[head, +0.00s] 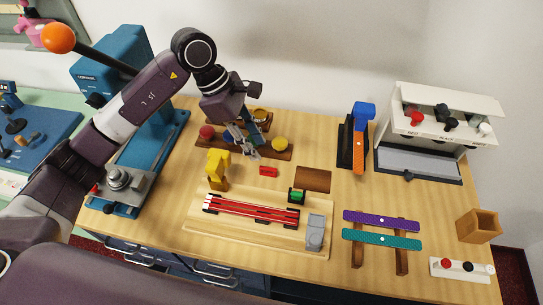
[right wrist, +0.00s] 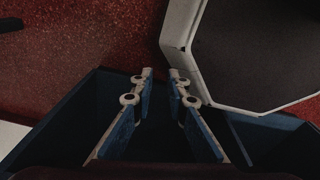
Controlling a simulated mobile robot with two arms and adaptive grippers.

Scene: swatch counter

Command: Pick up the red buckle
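A small red block-like piece (head: 268,171) lies on the wooden counter (head: 190,218); it may be the red buckle, but it is too small to be sure. Another red piece (head: 416,118) hangs at the front of a white labelled rack (head: 440,99) at the back right, beside a black and a white one. My left gripper (head: 249,154) points down just above and left of the small red piece; its fingers look apart with nothing between them. My right gripper (right wrist: 161,74) shows in the right wrist view, open and empty, away from the counter pieces.
A wooden board (head: 260,242) with red strips lies in front. Purple (head: 381,221) and teal (head: 382,239) strips rest on wooden bars. A blue lever press (head: 150,170) stands left. A wooden stand with coloured knobs is behind my left gripper. A wooden box (head: 478,226) stands right.

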